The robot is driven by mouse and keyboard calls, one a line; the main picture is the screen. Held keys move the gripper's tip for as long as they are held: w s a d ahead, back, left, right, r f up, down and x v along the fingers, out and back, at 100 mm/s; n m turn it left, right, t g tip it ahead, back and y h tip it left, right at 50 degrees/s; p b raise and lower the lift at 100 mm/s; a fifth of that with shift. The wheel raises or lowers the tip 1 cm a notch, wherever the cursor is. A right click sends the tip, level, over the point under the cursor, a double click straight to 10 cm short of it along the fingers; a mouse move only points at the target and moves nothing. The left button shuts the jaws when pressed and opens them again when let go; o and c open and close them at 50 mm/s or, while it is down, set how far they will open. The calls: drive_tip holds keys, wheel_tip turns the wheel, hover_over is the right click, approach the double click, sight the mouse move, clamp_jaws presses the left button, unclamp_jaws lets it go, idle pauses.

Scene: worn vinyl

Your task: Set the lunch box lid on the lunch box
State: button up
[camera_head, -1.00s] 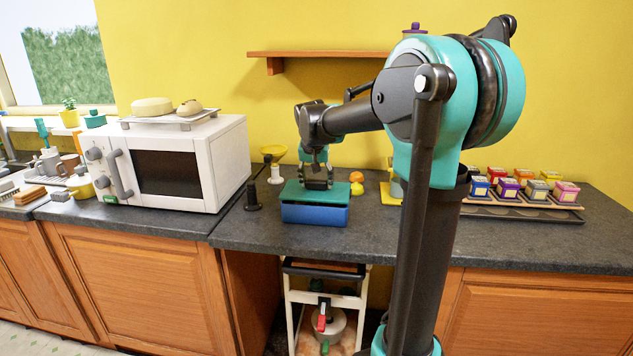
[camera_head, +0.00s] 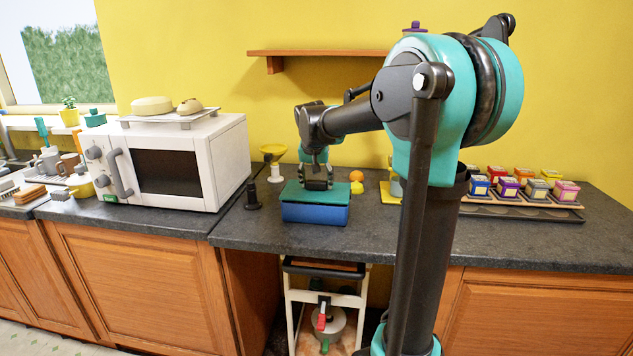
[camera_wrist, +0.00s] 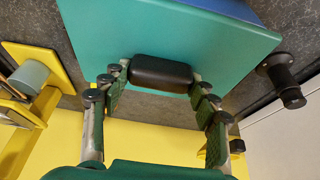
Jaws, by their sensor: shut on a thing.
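The lunch box lid (camera_head: 292,193) is a flat teal-green plate with a black handle, and it also shows in the wrist view (camera_wrist: 215,55). My gripper (camera_head: 317,183) is shut on the lid's handle; in the wrist view my gripper's fingers (camera_wrist: 158,88) are on either side of the black handle (camera_wrist: 160,70). The blue lunch box (camera_head: 315,214) stands on the counter directly under the lid. A strip of the lunch box (camera_wrist: 238,10) shows past the lid's edge in the wrist view. I cannot tell whether the lid touches the rim all round. The box's inside is hidden.
A black bottle-like piece (camera_head: 253,196) stands left of the box, near the white microwave (camera_head: 170,165). An orange-and-yellow item (camera_head: 356,177) is close on the right, with a yellow stand beyond. A tray of several colored boxes (camera_head: 515,212) is far right. The counter in front is clear.

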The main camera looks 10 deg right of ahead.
drive_tip(key=shift+f, duration=0.4)
drive_tip(key=o, duration=1.3)
drive_tip(key=shift+o, duration=0.2)
drive_tip(key=o, duration=0.3)
drive_tip(key=shift+o, duration=0.2)
drive_tip(key=shift+r, duration=0.15)
drive_tip(key=shift+v, duration=3.35)
drive_tip(key=shift+s, duration=0.1)
